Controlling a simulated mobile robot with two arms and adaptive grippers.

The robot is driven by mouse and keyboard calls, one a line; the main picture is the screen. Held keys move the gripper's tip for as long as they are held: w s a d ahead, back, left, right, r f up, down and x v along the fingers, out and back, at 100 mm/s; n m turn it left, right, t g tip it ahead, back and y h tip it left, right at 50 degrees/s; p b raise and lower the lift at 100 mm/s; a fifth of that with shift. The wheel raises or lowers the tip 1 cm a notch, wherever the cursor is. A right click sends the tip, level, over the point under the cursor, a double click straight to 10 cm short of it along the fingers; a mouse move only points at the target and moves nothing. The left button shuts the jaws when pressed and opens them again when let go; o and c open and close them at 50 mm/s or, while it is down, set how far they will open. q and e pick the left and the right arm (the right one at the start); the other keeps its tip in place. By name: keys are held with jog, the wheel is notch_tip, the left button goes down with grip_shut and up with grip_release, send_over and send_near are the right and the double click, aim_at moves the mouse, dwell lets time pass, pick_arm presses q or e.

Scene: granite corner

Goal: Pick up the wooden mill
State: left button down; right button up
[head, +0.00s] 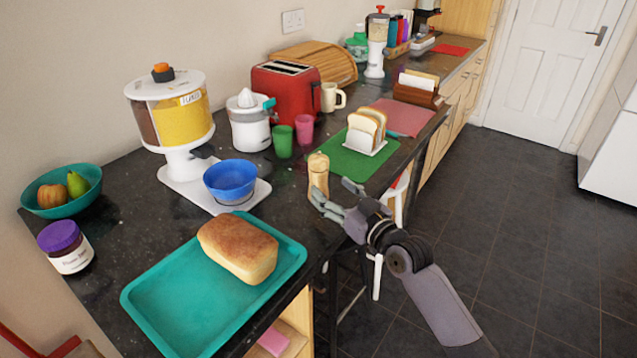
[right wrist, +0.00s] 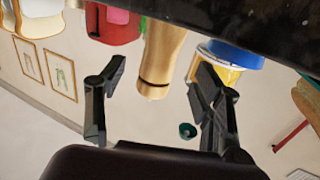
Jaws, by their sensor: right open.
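The wooden mill (head: 318,172) is a light wood, waisted cylinder standing upright near the front edge of the dark counter. It also shows in the right wrist view (right wrist: 161,52), which looks upside down, in the gap between the fingers. My right gripper (head: 334,198) is open, at the counter edge just in front of the mill and to its right. In the right wrist view both fingers of the right gripper (right wrist: 160,78) are apart with nothing held. Whether a finger touches the mill I cannot tell. The mill's lower part is partly hidden by a finger in the head view.
A green board (head: 352,163) with a rack of toast (head: 367,131) lies behind right. Green (head: 283,142) and pink (head: 304,130) cups stand behind the mill. A blue bowl (head: 231,178) is to its left, and a teal tray (head: 163,301) with bread (head: 238,248) is nearer.

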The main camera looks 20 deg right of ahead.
aim_at(324, 183)
jog(key=x, duration=0.5)
jog(key=shift+f+p, duration=0.25)
jog(key=shift+p, duration=0.05)
jog(key=c, duration=1.3)
jog(key=shift+c, duration=0.3)
jog(key=shift+r, duration=0.15)
